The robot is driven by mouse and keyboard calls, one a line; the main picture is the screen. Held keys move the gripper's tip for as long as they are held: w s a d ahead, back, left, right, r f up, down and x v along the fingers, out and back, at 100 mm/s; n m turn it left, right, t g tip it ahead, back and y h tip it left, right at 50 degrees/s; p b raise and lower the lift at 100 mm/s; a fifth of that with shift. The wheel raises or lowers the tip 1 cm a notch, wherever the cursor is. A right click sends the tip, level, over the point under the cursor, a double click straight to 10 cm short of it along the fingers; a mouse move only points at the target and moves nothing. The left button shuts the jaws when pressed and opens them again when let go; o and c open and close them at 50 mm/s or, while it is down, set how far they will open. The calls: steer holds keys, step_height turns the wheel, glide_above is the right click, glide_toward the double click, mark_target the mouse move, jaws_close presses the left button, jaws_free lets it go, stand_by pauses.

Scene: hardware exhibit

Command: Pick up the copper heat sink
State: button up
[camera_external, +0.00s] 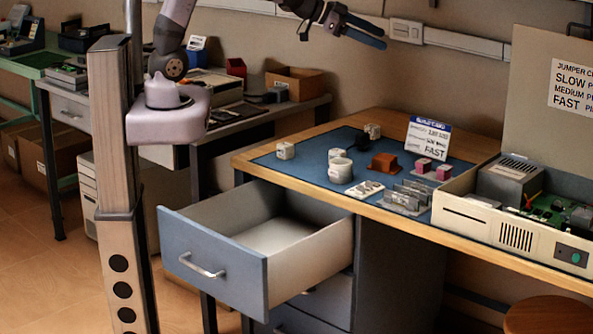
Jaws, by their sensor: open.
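A copper-coloured block (384,162), which looks like the copper heat sink, sits on the blue mat (300,172) on the wooden desk. A white cup-like item stands to its left and pink-topped blocks lie to its right. My gripper (366,32) is open and empty at the top of the view, high above the desk and well apart from the copper block. Its dark blue fingers point to the right.
An open, empty-looking drawer (258,242) juts out below the desk. Space above the mat is clear.

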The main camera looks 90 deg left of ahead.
mark_target(379, 155)
steer(key=s+d+f+m+h+b, duration=0.1)
steer(key=f+h, duration=0.1)
steer(key=f, duration=0.8)
steer(key=s+d+f+m+g+h+b, duration=0.1)
steer(key=f+h, duration=0.2)
steer(key=f, duration=0.7)
steer(key=s+d+f+m+g+h+b, duration=0.1)
steer(key=f+m+h, duration=0.1)
steer(key=f, duration=0.8)
steer(key=shift+d+f+h, duration=0.2)
steer(key=shift+f+h, duration=0.1)
steer(key=shift+f, duration=0.1)
steer(key=shift+p+x, duration=0.7)
steer(key=shift+x, duration=0.95)
steer(key=shift+p+x, duration=0.6)
steer(key=shift+x, duration=1.4)
steer(key=shift+w+r, duration=0.1)
steer(key=shift+r, duration=0.1)
jaws_close()
